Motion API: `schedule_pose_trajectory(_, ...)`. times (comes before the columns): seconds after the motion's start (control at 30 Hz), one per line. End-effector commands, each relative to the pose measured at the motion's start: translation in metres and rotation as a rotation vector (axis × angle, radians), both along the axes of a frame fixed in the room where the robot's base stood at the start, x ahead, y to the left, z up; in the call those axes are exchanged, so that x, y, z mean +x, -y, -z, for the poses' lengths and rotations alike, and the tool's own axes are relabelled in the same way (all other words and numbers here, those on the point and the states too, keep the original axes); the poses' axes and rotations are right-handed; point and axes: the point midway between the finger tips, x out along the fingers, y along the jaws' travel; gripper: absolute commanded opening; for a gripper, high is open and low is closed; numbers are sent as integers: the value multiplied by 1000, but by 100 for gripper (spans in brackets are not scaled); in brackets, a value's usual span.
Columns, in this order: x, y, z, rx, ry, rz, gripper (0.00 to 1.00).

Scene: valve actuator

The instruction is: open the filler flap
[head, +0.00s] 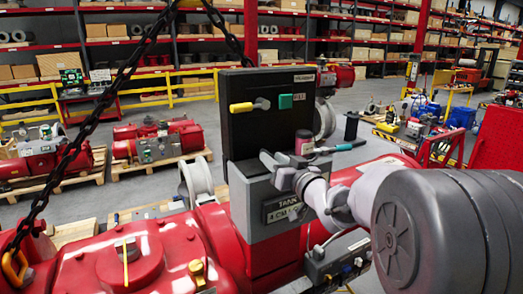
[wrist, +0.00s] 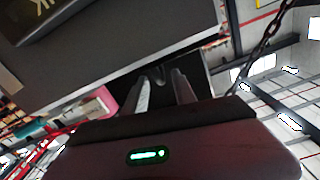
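A grey box (head: 257,221) with a label reading "TANK" stands on the red machine, below a black panel. I cannot clearly pick out the filler flap's outline; the box's top is partly hidden by my gripper (head: 272,160). My gripper reaches in from the right at the box's upper edge. In the wrist view the grey box face (wrist: 120,50) fills the upper left. There my gripper (wrist: 163,86) shows two fingers with a gap between them. A small dark rounded piece (wrist: 159,73) shows at the gap; I cannot tell whether the fingers touch it.
The black panel (head: 262,128) with a yellow handle (head: 241,108) and green knob (head: 285,101) rises behind the box. A pink cylinder (head: 304,141) and a teal-tipped tool (head: 341,148) are close to my gripper. A black chain (head: 88,125) hangs at the left.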

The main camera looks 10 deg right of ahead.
Motion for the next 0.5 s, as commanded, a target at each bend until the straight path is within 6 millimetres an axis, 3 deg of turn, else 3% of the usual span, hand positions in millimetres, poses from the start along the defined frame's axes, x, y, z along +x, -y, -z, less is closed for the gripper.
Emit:
schedule_pose_trajectory(0.2,29,-10,-1,0,0,-1,33)
schedule_pose_trajectory(0.5,36,-11,0,0,0,1,33)
